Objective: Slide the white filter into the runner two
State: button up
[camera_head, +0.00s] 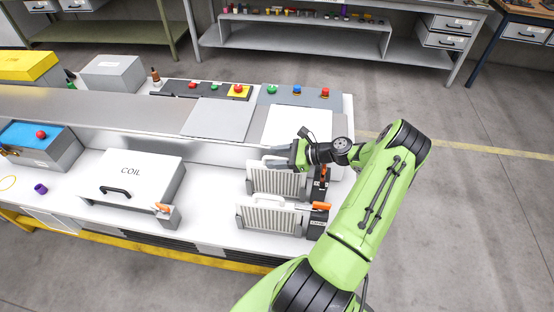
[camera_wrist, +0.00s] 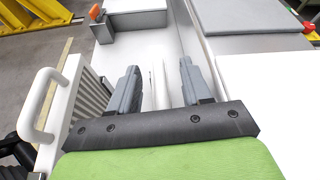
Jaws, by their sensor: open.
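Two white pleated filters stand upright, one behind the other, at the right end of the white bench in the head view. The rear filter (camera_head: 277,182) is under my gripper (camera_head: 270,161). The front filter (camera_head: 270,217) has a white handle, which also shows at left in the wrist view (camera_wrist: 38,105). Dark end pieces with orange levers stand at the right of the rear filter (camera_head: 323,176) and the front filter (camera_head: 319,207); I cannot read which is runner two. My gripper is open, its fingers (camera_wrist: 158,78) on either side of a thin white upright part. Contact is not clear.
A COIL box (camera_head: 130,178) with a black handle stands to the left on the bench. A grey raised ledge (camera_head: 120,115) runs behind. A control panel with buttons (camera_head: 300,94) is at the back right. Open floor (camera_head: 470,200) lies right of the bench.

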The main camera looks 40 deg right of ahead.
notch_tip(320, 180, up, 9)
jog(key=shift+f, duration=0.1)
dwell(0.6)
